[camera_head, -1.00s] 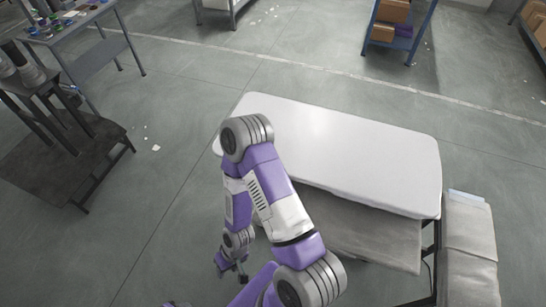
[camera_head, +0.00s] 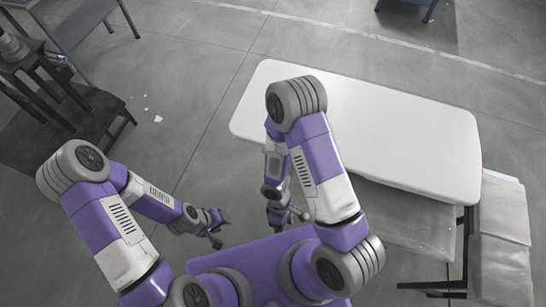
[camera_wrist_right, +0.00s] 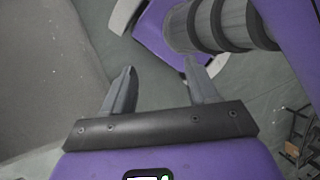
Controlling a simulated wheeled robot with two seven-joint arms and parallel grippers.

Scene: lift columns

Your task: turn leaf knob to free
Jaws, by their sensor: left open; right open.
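A white table top (camera_head: 370,130) with rounded corners lies in front of me on the right. A grey flat panel (camera_head: 405,222) shows below its near edge; I cannot tell whether it is the leaf. I cannot make out the leaf knob in either view. My right gripper (camera_head: 287,217) is in front of the table's left part, low beside my body. In the right wrist view its two fingers (camera_wrist_right: 158,80) stand apart with nothing between them. My left gripper (camera_head: 217,230) is open and empty over the floor, left of the right one.
A grey padded bench (camera_head: 502,240) stands at the right, close to the table. A dark low table (camera_head: 50,135) stands at the far left. Small white scraps (camera_head: 158,119) lie on the floor.

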